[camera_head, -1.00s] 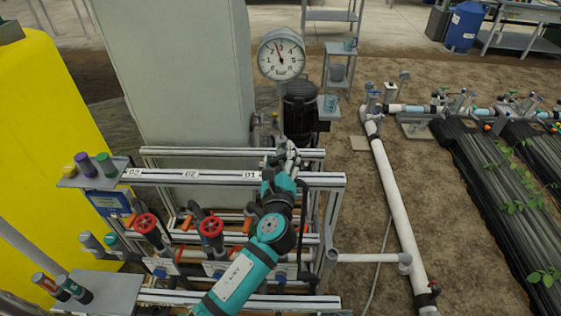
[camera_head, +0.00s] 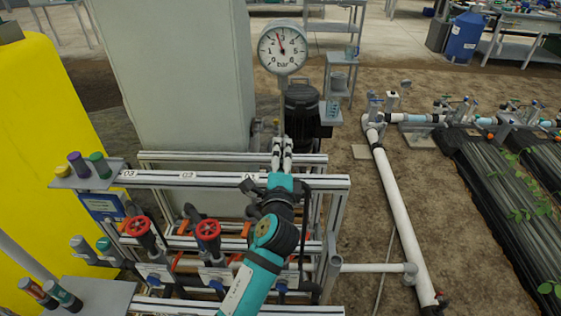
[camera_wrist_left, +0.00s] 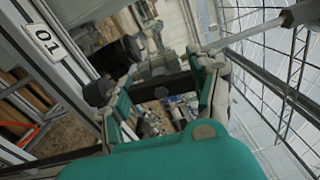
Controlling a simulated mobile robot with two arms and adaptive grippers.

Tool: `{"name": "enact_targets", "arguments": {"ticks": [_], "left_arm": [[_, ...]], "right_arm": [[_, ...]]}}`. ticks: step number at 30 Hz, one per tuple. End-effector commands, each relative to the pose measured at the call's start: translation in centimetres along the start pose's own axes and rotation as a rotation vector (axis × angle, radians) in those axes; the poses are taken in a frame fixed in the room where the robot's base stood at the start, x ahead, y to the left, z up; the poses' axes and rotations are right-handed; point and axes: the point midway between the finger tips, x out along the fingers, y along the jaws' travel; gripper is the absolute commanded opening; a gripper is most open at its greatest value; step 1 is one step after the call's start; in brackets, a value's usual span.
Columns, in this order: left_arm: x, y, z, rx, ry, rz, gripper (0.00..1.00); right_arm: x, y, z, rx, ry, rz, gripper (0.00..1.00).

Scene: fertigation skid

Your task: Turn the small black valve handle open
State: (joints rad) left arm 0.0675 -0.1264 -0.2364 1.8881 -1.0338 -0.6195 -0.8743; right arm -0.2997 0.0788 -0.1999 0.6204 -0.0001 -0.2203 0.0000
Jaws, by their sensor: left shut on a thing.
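My left gripper (camera_head: 282,146) is above the top rail of the skid, below the pressure gauge (camera_head: 283,50). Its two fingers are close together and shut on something. In the left wrist view, a short black bar (camera_wrist_left: 160,88) lies across between the fingers (camera_wrist_left: 158,80). It looks like the small black valve handle, but the fingers hide much of it and I cannot tell its angle surely. In the head view the handle is hidden by the gripper. The gauge needle points up, slightly left, between 2 and 3. My right gripper is not in view.
Two red handwheels (camera_head: 208,230) sit on the skid left of my arm. The aluminium top rail (camera_head: 200,180) carries labels. A grey cabinet (camera_head: 180,80) and a yellow tank (camera_head: 50,150) stand on the left. A white pipe (camera_head: 395,205) runs along the soil on the right.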

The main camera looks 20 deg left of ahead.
Motion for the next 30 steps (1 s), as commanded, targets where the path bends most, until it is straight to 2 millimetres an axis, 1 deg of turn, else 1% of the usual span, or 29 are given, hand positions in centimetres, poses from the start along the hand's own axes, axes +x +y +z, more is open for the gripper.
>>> {"name": "enact_targets", "arguments": {"ticks": [1, 9, 25, 26, 30], "left_arm": [[-0.02, 0.28, -0.02, -0.026, 0.0, 0.003, 0.29], [-0.01, 0.26, 0.01, -0.115, -0.001, 0.003, 0.29], [-0.02, 0.25, -0.01, -0.137, -0.001, 0.005, 0.28], [-0.02, 0.25, -0.01, -0.137, 0.0, 0.005, 0.63], [-0.01, 0.22, -0.01, -0.136, 0.0, 0.004, 0.81]], "right_arm": [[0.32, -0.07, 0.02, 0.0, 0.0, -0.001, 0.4], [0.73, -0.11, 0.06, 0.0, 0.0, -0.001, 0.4], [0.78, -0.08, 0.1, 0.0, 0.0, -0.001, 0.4], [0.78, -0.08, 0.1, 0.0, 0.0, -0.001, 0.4], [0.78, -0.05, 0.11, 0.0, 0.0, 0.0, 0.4]]}}
